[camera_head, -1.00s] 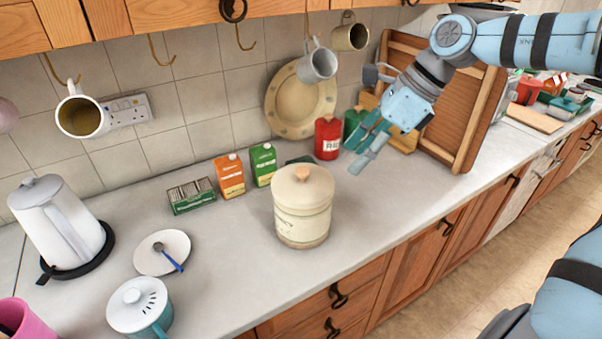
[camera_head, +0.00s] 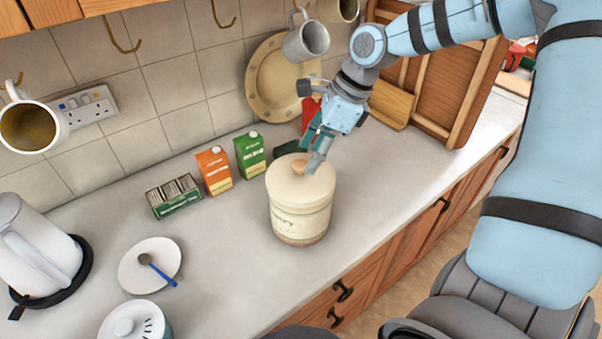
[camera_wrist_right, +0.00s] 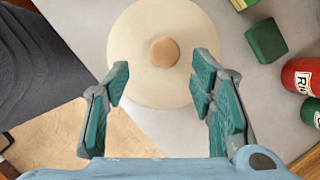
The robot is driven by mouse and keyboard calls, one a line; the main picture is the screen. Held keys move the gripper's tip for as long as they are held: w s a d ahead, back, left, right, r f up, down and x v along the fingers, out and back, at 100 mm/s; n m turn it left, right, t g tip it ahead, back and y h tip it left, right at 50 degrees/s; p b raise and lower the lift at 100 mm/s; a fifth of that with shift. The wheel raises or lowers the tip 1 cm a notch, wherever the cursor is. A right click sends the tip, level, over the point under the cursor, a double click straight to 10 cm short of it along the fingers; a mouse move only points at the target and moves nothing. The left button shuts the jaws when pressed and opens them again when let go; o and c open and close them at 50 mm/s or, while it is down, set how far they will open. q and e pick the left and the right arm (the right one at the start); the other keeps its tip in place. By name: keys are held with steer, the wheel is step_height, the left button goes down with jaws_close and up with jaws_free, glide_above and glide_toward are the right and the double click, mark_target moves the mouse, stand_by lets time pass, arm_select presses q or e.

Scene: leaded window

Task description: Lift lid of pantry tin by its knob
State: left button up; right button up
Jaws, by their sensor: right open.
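The cream pantry tin (camera_head: 300,212) stands upright on the counter, with its lid (camera_head: 284,184) on and a round wooden knob (camera_head: 299,166) on top. My right gripper (camera_head: 312,158) is at the lid, close beside the knob. In the right wrist view, the fingers of my right gripper (camera_wrist_right: 164,88) are spread wide and empty. The knob (camera_wrist_right: 164,52) shows centred beyond the gap between the fingertips, over the pale lid (camera_wrist_right: 135,80). The head view does not show clearly whether a finger touches the lid. My left gripper is not in view.
Orange (camera_head: 215,171) and green (camera_head: 250,155) cartons stand behind the tin. Mugs (camera_head: 306,42) hang above, and a plate (camera_head: 268,80) leans on the wall. A saucer with a spoon (camera_head: 150,266) and a kettle (camera_head: 35,245) are left.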

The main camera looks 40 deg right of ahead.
mark_target(302, 163)
steer(key=x, duration=0.2)
steer(key=w+x, duration=0.1)
steer(key=x, duration=0.1)
steer(key=shift+s+r, duration=0.1)
steer(key=shift+s, duration=0.1)
steer(key=shift+c, duration=1.4)
jaws_close()
steer(key=shift+r, duration=0.1)
